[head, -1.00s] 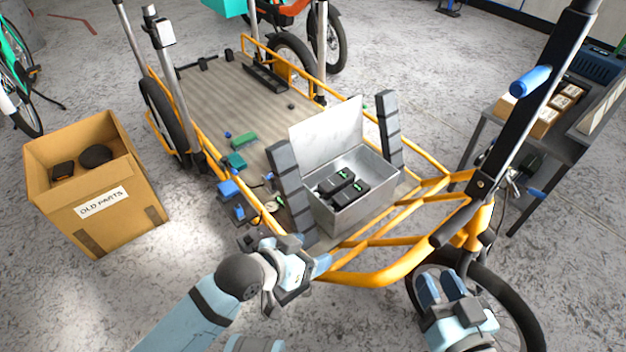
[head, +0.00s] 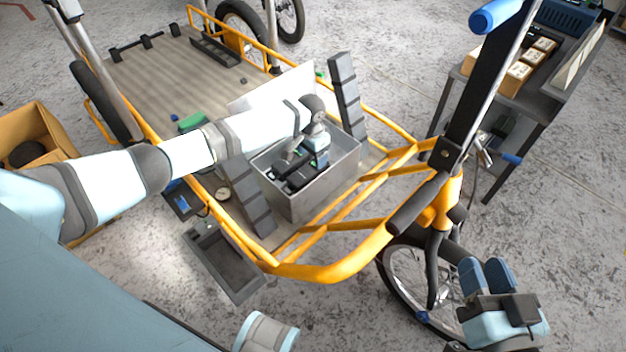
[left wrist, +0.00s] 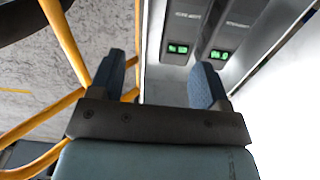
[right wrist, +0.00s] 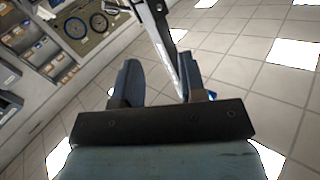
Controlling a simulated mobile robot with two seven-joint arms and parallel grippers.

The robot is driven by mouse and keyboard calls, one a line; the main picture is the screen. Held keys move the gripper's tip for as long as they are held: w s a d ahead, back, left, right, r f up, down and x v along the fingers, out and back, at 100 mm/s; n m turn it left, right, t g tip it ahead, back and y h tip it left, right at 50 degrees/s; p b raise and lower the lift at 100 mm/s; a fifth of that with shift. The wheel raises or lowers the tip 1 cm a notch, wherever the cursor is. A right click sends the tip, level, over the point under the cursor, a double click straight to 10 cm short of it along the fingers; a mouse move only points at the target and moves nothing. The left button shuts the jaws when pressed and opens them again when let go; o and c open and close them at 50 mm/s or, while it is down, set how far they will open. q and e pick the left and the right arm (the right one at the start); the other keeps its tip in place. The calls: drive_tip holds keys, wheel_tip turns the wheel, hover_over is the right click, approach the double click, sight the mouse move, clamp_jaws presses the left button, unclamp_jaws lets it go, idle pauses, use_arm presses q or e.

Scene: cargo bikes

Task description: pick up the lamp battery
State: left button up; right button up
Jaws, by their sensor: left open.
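Two dark batteries with small green displays lie side by side in the open grey metal box (head: 325,195). In the left wrist view, the left battery (left wrist: 186,22) and the right battery (left wrist: 232,28) lie beyond my fingertips. I cannot tell which one is the lamp battery. My left gripper (head: 308,158) reaches into the box from above, and its arm hides part of the lid and the batteries. In the left wrist view my left gripper (left wrist: 157,75) is open, with nothing between its fingers. My right gripper (head: 485,272) is open and empty, by the front wheel; it also shows in the right wrist view (right wrist: 162,80).
The box stands on the cargo bike's deck, between a grey block column (head: 347,95) and another (head: 250,195). The yellow frame (head: 335,270) rings the front. A cardboard box (head: 40,125) is at left, a grey bench (head: 500,100) at right.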

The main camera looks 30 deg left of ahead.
sight(308, 170)
use_arm(q)
drive_tip(key=shift+n, duration=0.3)
drive_tip(key=w+a+f+b, duration=0.1)
drive_tip(key=f, duration=0.1)
drive_tip(key=w+a+f+b, duration=0.1)
drive_tip(key=f, duration=0.1)
drive_tip(key=w+a+f+b, duration=0.1)
drive_tip(key=f+b, duration=0.1)
drive_tip(key=f, duration=0.1)
drive_tip(key=shift+f, duration=0.1)
drive_tip(key=shift+f+b, duration=0.3)
drive_tip(key=shift+f, duration=0.3)
wheel_tip(308, 170, down, 4)
drive_tip(key=b, duration=0.3)
drive_tip(key=shift+d, duration=0.1)
drive_tip(key=shift+f+b, duration=0.45)
drive_tip(key=shift+f, duration=0.15)
use_arm(e)
drive_tip(key=w+f+n, duration=0.1)
drive_tip(key=n, duration=0.1)
drive_tip(key=w+d+f+n+t+y, duration=0.1)
drive_tip(key=w+n, duration=0.1)
drive_tip(key=shift+d, duration=0.15)
use_arm(q)
drive_tip(key=shift+r, duration=0.1)
drive_tip(key=c, duration=0.7)
drive_tip(key=shift+o, duration=0.2)
